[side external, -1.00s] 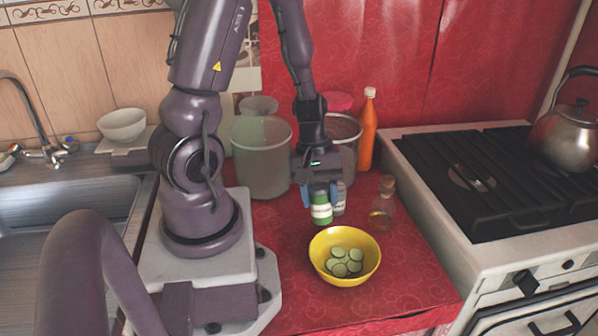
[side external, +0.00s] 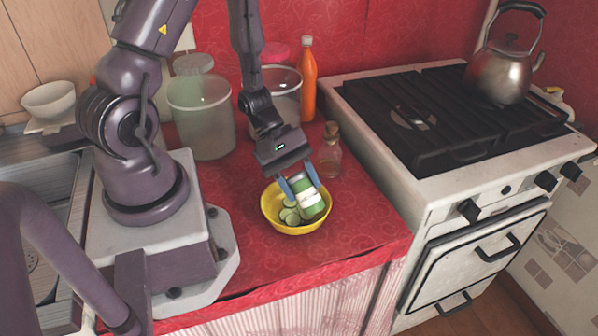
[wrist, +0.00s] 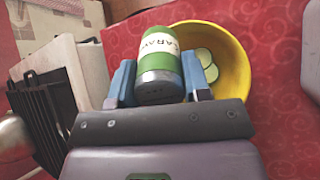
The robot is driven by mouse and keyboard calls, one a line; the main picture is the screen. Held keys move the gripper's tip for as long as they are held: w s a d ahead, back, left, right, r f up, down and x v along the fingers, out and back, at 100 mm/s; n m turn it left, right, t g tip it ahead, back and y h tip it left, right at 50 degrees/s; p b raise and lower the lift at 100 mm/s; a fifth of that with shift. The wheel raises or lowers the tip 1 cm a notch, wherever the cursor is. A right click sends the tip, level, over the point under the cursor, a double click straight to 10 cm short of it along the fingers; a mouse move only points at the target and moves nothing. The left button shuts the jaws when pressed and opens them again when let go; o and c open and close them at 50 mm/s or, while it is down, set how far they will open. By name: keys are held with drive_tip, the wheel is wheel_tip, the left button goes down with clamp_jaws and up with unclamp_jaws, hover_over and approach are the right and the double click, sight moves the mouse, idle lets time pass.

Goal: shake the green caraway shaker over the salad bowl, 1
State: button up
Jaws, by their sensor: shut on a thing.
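The green caraway shaker (side external: 311,207) has a white label and is held tilted over the yellow salad bowl (side external: 271,221). In the wrist view, the shaker (wrist: 160,75) shows part of its caraway lettering. My gripper (side external: 299,184) is shut on it, with a blue finger on each side; the gripper (wrist: 159,82) also shows in the wrist view. The bowl (wrist: 238,45) holds several cucumber slices (side external: 289,215), partly hidden by the shaker. I cannot tell whether anything is falling from the shaker.
A corked glass bottle (side external: 328,160) stands just behind the bowl to the right. An orange bottle (side external: 307,85) and clear canisters (side external: 203,125) stand at the back. A stove with a kettle (side external: 505,70) is at right. The red counter (side external: 350,225) is clear in front.

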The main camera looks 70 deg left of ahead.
wheel_tip(320, 180, down, 3)
drive_tip(key=h, duration=0.1)
drive_tip(key=t+h, duration=0.1)
drive_tip(key=shift+d+f+h, duration=0.15)
drive_tip(key=shift+h, duration=0.15)
drive_tip(key=t+h, duration=0.1)
drive_tip(key=h, duration=0.1)
drive_tip(key=t+h, duration=0.1)
drive_tip(key=h, duration=0.1)
drive_tip(key=shift+w+d+r, duration=0.1)
drive_tip(key=shift+r, duration=0.2)
drive_tip(key=h, duration=0.1)
drive_tip(key=t+h, duration=0.1)
drive_tip(key=h, duration=0.1)
drive_tip(key=shift+r+h, duration=0.3)
